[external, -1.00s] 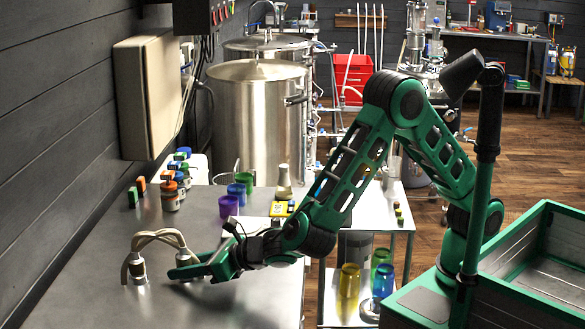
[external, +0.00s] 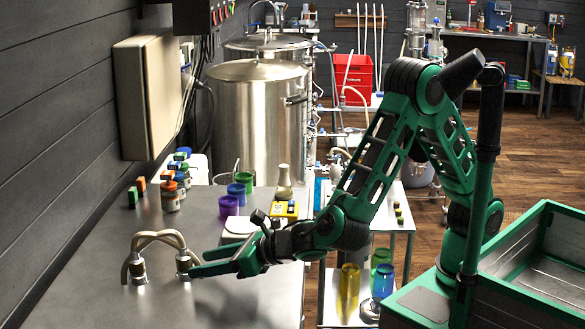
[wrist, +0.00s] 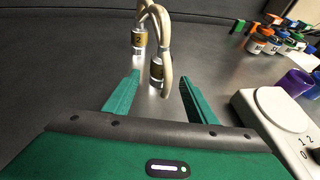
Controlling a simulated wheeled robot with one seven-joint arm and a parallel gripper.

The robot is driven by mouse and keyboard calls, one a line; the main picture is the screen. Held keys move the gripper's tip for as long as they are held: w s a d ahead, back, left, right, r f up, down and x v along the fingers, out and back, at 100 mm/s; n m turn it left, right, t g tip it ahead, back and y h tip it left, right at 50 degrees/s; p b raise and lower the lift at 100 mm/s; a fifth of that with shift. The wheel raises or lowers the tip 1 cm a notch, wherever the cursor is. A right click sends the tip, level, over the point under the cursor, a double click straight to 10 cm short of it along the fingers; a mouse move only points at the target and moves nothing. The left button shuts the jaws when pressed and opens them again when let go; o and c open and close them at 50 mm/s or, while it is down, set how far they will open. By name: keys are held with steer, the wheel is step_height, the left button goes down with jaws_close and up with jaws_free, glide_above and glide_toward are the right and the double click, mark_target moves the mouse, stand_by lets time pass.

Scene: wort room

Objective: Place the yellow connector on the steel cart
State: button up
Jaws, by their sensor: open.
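Two metal connectors with pale hoses stand upright on the steel table (external: 120,300), the left one (external: 137,269) and the right one (external: 184,264). My gripper (external: 196,261) is open and empty at the right connector. In the wrist view its green fingers (wrist: 159,80) stand either side of the near connector, close to their tips. The steel cart (external: 400,212) stands right of the table.
Purple (external: 229,206), blue and green cups, a yellow device (external: 284,210) and several labelled jars (external: 170,196) stand farther back. Coloured tumblers (external: 347,290) stand on a lower shelf. The table front is clear.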

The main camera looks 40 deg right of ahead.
steer(key=shift+v, duration=2.65)
